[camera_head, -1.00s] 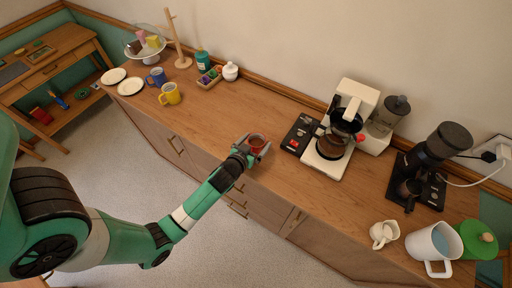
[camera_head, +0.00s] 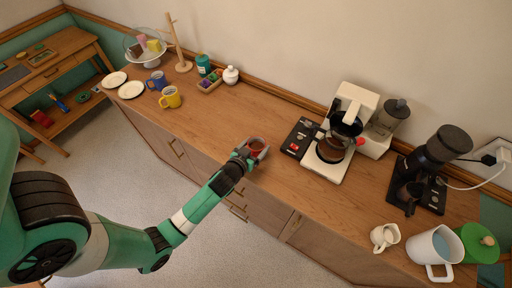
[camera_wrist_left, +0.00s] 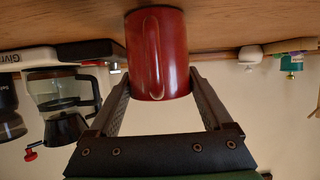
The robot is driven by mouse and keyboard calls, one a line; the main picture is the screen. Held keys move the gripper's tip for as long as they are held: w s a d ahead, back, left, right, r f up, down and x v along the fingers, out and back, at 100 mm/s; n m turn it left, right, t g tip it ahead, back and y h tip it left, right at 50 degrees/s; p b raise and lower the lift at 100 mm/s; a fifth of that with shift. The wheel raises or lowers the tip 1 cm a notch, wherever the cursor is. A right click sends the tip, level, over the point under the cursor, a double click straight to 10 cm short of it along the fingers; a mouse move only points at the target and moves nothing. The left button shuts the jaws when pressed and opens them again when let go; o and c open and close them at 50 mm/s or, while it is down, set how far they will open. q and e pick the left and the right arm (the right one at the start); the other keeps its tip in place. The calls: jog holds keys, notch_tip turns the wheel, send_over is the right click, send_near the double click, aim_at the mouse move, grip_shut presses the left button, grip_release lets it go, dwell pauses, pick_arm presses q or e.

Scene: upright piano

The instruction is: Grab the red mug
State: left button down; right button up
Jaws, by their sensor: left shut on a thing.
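The red mug (camera_head: 257,145) is at the front edge of the wooden counter, in the middle of the head view. My left gripper (camera_head: 250,152) is shut on it, with one finger on each side. In the left wrist view the red mug (camera_wrist_left: 157,54) fills the space between the two fingers of the left gripper (camera_wrist_left: 160,85), its handle facing the camera. I cannot tell whether the mug's base touches the counter. My right gripper is not in view.
A coffee maker (camera_head: 340,135) stands right of the mug, with a grinder (camera_head: 432,165) beyond it. A yellow mug (camera_head: 170,98), a blue mug (camera_head: 157,80) and two plates (camera_head: 131,89) are to the left. The counter (camera_head: 240,110) behind the mug is clear.

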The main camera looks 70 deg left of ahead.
pick_arm(q)
jog(key=shift+r, duration=0.2)
jog(key=shift+r+p, duration=0.35)
jog(key=shift+r, duration=0.8)
jog(key=s+d+r+p, duration=0.3)
jog(key=s+d+r, duration=0.6)
jog(key=s+r, duration=0.1)
jog(key=shift+d+r+p, duration=0.15)
jog(key=shift+d+p, duration=0.15)
jog(key=shift+p, duration=0.1)
